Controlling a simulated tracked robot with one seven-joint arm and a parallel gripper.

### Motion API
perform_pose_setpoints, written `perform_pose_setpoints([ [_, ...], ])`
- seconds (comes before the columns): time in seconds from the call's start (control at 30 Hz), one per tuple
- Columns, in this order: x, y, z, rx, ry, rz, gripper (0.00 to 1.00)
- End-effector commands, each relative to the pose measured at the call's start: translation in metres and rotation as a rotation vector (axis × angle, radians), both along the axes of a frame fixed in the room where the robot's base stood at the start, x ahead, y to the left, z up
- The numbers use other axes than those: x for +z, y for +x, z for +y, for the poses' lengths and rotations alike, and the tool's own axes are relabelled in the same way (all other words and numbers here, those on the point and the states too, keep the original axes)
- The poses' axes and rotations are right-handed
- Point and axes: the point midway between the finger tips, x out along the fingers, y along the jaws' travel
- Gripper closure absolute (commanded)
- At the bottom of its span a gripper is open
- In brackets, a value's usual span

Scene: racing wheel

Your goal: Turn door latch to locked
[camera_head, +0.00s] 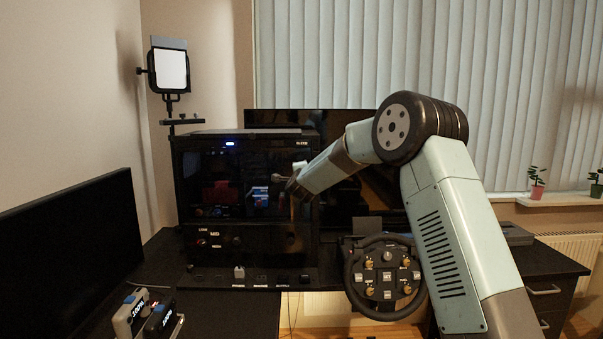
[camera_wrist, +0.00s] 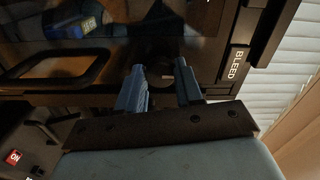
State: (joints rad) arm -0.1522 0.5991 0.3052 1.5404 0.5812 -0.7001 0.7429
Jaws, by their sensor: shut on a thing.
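The black cabinet (camera_head: 184,190) with a dark glass door stands on the desk at left centre in the head view. My arm reaches its right side, and its end hides the latch area there. In the wrist view, my gripper (camera_wrist: 162,70) has its two blue-grey fingers at the lower frame of the door. The fingers are shut on a small dark part, the door latch (camera_wrist: 164,74), which is mostly in shadow. Its exact angle cannot be told. A "BLEED" label (camera_wrist: 237,64) is to the right of the fingers.
A steering wheel (camera_head: 385,280) is right of the cabinet, close to my arm. A monitor (camera_head: 70,255) stands at the left, with small "ZOOM" devices (camera_head: 145,316) beside it. A row of small switches (camera_head: 240,274) lies below the cabinet. A lamp (camera_head: 169,70) is behind it.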

Motion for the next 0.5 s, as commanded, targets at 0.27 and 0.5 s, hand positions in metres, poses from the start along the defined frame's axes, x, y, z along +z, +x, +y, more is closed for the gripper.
perform_pose_setpoints([
  [0.27, -0.0044, 0.0007, -0.0028, -0.003, -0.001, 0.006, 0.54],
  [0.5, -0.0024, 0.0004, -0.0015, -0.002, -0.001, 0.004, 0.54],
])
